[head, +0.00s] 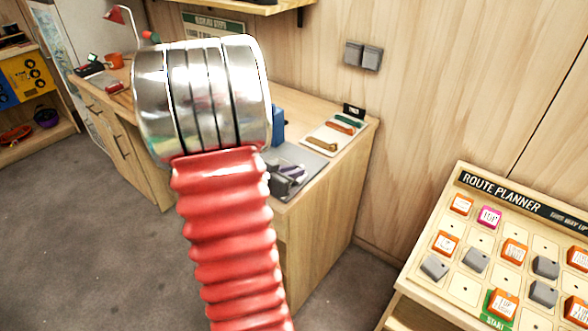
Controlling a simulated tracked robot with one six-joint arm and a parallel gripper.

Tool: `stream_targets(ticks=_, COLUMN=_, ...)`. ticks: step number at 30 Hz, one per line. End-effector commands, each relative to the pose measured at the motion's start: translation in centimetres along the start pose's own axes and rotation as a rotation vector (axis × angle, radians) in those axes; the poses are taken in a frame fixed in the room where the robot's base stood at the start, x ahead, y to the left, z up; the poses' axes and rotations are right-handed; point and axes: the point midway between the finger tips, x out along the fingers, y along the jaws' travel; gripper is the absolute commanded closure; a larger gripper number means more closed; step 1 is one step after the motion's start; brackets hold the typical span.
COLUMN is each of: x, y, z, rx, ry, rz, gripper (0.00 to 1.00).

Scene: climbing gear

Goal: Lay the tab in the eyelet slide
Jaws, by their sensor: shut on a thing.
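My arm, with its red ribbed sleeve and metal collar, fills the left middle of the head view. My gripper does not show, so I cannot see what is between its jaws. On the wooden bench beyond, a small dark grey device (284,183) with a purple strip on it sits on a grey mat (313,163). It is partly hidden by my arm, and I cannot tell whether it is the eyelet slide. A white board (325,134) behind it bears a green tab (348,120), an orange tab (340,128) and a tan tab (321,144).
A blue object (278,126) and a small black sign (353,110) stand on the bench (310,205). A route planner board (475,180) with orange, pink and grey blocks is at the right. Shelves stand at the far left. Grey floor (80,240) is open at the left.

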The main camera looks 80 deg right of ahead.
Motion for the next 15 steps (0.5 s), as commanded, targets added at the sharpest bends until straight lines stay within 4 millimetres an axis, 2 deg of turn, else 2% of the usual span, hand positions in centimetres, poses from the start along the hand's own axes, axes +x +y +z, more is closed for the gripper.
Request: stream_targets(ticks=15, x=0.51, y=0.06, z=1.1, rx=-0.001, ry=-0.002, rz=0.001, gripper=1.0)
